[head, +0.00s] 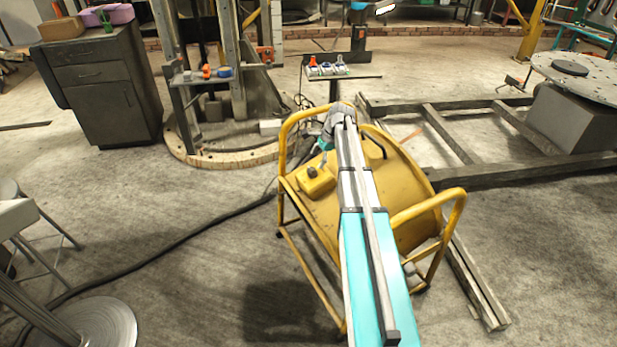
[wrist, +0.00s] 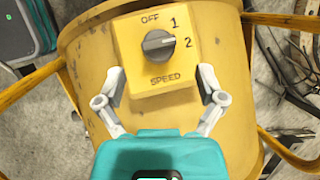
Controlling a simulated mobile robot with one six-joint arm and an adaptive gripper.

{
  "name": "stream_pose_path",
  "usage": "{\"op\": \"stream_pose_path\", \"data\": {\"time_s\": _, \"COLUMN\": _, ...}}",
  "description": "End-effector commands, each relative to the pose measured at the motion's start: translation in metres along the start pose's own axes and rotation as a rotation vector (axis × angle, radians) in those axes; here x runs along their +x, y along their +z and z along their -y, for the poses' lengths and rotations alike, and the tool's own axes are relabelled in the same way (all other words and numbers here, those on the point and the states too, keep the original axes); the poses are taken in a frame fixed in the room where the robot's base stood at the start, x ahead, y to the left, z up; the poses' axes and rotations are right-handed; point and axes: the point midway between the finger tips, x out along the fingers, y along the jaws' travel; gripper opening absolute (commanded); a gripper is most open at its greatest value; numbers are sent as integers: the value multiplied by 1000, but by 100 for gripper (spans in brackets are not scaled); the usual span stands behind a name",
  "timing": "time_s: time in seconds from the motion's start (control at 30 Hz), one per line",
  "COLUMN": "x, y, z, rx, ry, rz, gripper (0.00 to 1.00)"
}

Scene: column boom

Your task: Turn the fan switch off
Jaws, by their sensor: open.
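The fan switch is a dark grey knob (wrist: 158,44) on a yellow box (wrist: 128,45) marked OFF, 1, 2 and SPEED. The pale line on the knob points right, toward the 2. The box sits on the yellow drum-shaped fan (wrist: 95,50), and the box (head: 315,181) and fan (head: 405,180) also show in the head view. My gripper (wrist: 160,79) is open and empty. In the wrist view, its fingertips are apart at the lower left and right edges of the box, below the knob. In the head view my arm hides part of the fan.
The fan's yellow tube frame (head: 438,207) rises at both sides. A black cable (head: 180,245) runs over the floor to the left. A small stand with tools (head: 335,76) and wooden beams (head: 450,135) lie beyond. Floor on the left is mostly clear.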

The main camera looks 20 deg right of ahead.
Motion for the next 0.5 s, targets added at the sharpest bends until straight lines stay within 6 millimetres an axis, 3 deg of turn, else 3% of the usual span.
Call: {"op": "stream_pose_path", "data": {"time_s": 0.5, "x": 47, "y": -1, "z": 0, "rx": 0, "ry": 0, "rz": 0, "gripper": 88}}
